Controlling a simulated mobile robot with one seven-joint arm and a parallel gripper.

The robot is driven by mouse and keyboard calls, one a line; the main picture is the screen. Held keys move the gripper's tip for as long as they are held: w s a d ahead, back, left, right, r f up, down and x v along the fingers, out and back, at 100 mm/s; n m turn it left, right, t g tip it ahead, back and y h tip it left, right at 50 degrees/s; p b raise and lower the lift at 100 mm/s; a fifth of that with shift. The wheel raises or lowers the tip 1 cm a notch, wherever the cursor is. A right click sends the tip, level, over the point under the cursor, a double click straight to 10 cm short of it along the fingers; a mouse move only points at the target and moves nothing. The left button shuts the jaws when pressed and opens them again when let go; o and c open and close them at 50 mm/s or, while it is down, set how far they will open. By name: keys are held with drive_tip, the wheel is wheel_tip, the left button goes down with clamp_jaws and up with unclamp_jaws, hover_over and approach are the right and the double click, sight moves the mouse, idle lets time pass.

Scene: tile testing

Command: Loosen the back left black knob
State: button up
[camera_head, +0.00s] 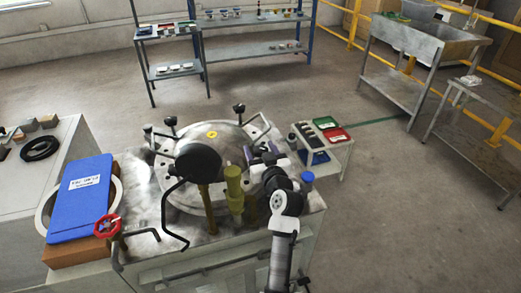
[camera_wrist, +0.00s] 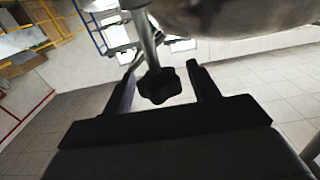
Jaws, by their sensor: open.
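The round metal lid (camera_head: 190,188) of the machine has several black knobs around its rim. One knob stands at its back left (camera_head: 171,122) and another at its back right (camera_head: 239,108). My gripper (camera_head: 262,152) is at the right side of the lid, apart from both of these knobs. In the wrist view, a black lobed knob (camera_wrist: 160,87) on a metal rod sits between the two open fingers of my gripper (camera_wrist: 163,70). Neither finger visibly grips it. The head view does not clearly show this knob.
A large black disc (camera_head: 198,160) and brass-coloured posts (camera_head: 233,190) stand in front of the lid. A small cart with trays (camera_head: 343,148) stands behind right.

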drive_tip(key=shift+c, duration=0.4)
drive_tip(key=c, duration=0.9)
drive_tip(key=shift+f+y+b, duration=0.15)
drive_tip(key=shift+y+b, duration=0.15)
drive_tip(key=shift+b, duration=0.3)
drive_tip(key=n+b, duration=0.1)
drive_tip(key=b, duration=0.1)
drive_tip(key=g+y+b, duration=0.1)
drive_tip(key=b, duration=0.1)
drive_tip(key=shift+d+f+n+y, duration=0.1)
drive_tip(key=shift+f+n+y, duration=0.1)
drive_tip(key=shift+n+y, duration=0.15)
drive_tip(key=n+g+y+b, duration=0.2)
drive_tip(key=y+b, duration=0.1)
drive_tip(key=b, duration=0.1)
drive_tip(key=shift+b, duration=0.35)
drive_tip(key=n+g+y+b, duration=0.3)
drive_tip(key=n+y+b, duration=0.1)
drive_tip(key=shift+r+g+b, duration=0.15)
drive_tip(key=shift+g+b, duration=0.2)
drive_tip(key=shift+g, duration=0.05)
drive_tip(key=shift+r+n+g+y+b, duration=0.1)
drive_tip(key=shift+n+g+y+b, duration=0.55)
drive_tip(key=shift+g, duration=0.4)
drive_tip(key=shift+r+n+g+y+b, duration=0.1)
drive_tip(key=shift+n+g+y+b, duration=0.35)
drive_tip(key=shift+n+g, duration=0.45)
drive_tip(key=shift+g, duration=0.35)
